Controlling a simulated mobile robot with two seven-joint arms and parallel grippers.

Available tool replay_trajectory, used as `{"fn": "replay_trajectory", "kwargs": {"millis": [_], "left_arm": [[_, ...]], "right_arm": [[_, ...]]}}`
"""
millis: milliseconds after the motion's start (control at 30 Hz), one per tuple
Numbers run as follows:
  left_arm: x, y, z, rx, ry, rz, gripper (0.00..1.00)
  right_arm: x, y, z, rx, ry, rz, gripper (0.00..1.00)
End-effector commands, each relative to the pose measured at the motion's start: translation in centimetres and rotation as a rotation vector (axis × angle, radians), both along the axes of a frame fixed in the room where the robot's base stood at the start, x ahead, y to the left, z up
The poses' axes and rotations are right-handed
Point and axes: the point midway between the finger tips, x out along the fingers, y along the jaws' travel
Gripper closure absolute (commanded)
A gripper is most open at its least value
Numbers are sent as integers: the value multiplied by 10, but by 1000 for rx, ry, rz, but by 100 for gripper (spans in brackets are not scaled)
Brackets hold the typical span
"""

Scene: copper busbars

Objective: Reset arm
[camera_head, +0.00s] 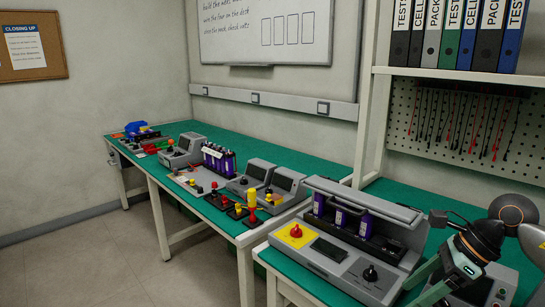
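My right arm comes in at the lower right corner, with a dark wrist joint and an orange ring. My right gripper (428,284) is at its lower end, just right of the near grey tester (350,262) and low over the green bench top. Its fingertips are small and partly lost against the bench and the frame's lower edge, so its opening is unclear. I see nothing clearly held in it. My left arm and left gripper are not in view. No copper busbar can be made out.
The near tester holds purple cells (340,216) under a raised grey bar. Several grey devices, a purple cell rack (218,158) and coloured knobs stand along the far green bench (290,150). A shelf post (372,125) rises at the back. Floor (90,255) at left is clear.

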Motion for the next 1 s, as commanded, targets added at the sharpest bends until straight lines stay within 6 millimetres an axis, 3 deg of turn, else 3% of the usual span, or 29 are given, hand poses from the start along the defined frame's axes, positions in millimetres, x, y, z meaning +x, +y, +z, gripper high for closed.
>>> {"fn": "replay_trajectory", "kwargs": {"millis": [33,200,300,400,533,633,767,867,900,1000], "left_arm": [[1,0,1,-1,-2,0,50],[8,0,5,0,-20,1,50],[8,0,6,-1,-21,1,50],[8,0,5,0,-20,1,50],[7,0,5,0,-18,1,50],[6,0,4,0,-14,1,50],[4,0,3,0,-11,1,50],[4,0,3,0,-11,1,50],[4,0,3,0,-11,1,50],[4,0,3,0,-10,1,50]], "right_arm": [[-2,28,-10,99,18,9,24],[-12,121,-21,518,119,-38,24],[-19,168,-15,821,237,-141,24],[-18,195,-7,1133,395,-313,24],[-7,199,-14,1495,647,-632,24],[2,186,-42,1722,863,-941,24],[-6,162,-112,1927,1160,-1425,24],[-34,149,-177,1993,1379,-1829,24],[-49,147,-200,-1973,-1434,1953,24],[-90,147,-249,-1627,-1339,1922,24]]}}
